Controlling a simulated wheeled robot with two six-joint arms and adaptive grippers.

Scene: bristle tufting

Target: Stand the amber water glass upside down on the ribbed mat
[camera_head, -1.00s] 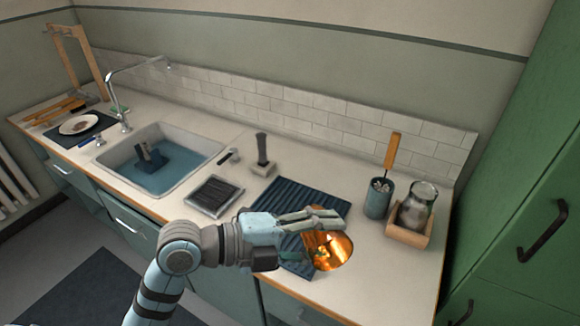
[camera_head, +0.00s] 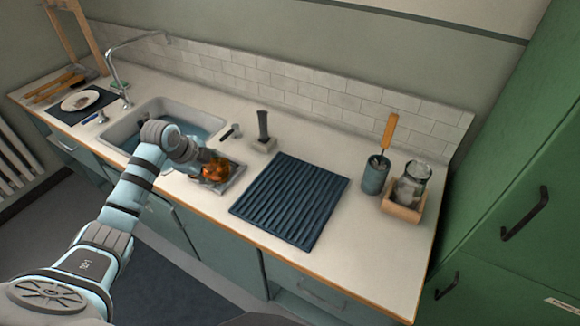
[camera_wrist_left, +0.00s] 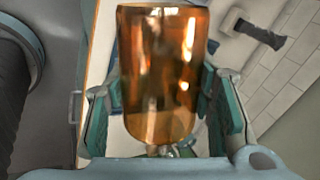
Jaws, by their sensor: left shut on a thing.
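The dark blue ribbed mat (camera_head: 290,200) lies empty on the counter, to the right of the glass. My right gripper is not in view.
The sink (camera_head: 180,115) with water is left of the glass, under the tap (camera_head: 122,75). A dark upright handle on a block (camera_head: 264,145) stands behind the mat. A brush pot (camera_head: 375,176) and a glass jar in a wooden tray (camera_head: 403,210) stand right. The front-right counter is clear.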

